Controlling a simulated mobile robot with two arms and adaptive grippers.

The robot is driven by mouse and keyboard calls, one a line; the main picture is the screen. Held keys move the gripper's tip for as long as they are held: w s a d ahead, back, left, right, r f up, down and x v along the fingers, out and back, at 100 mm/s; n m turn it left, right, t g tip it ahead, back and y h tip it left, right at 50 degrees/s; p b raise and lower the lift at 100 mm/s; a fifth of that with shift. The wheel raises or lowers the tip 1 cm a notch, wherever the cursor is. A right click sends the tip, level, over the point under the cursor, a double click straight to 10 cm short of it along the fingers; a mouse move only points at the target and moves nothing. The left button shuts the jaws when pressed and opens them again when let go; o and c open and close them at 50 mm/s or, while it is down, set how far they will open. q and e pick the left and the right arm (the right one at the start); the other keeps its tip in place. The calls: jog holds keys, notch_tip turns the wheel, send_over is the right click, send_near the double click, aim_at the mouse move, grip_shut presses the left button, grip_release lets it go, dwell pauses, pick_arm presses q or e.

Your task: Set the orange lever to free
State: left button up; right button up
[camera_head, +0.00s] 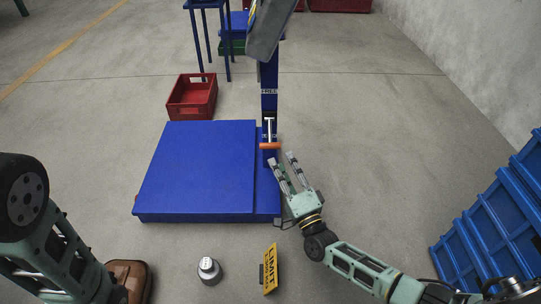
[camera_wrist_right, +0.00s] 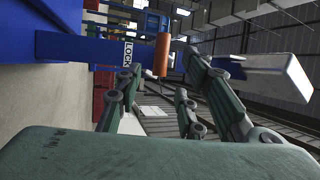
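The orange lever handle (camera_head: 270,146) sits low on the front of the blue column (camera_head: 269,75) of a blue platform scale, at the end of a pale metal arm. It also shows in the right wrist view (camera_wrist_right: 161,55), beside a label reading LOCK (camera_wrist_right: 128,53). A label higher on the column (camera_head: 269,91) is too small to read surely. My right gripper (camera_head: 284,160) is open and empty, with its fingertips just below and right of the handle. No contact shows. In the wrist view the handle appears between the spread fingers. My left gripper is out of view.
The blue scale platform (camera_head: 195,165) fills the floor left of the column. A red crate (camera_head: 192,97) stands behind it. A metal weight (camera_head: 209,270) and a yellow sign (camera_head: 271,268) are in front. The floor right of the column is clear.

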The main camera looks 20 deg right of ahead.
aim_at(272, 147)
jog(key=b+x, duration=0.3)
jog(key=x, duration=0.4)
jog(key=shift+f, duration=0.1)
jog(key=shift+w+r, duration=0.25)
jog(key=shift+w, duration=0.15)
grip_shut()
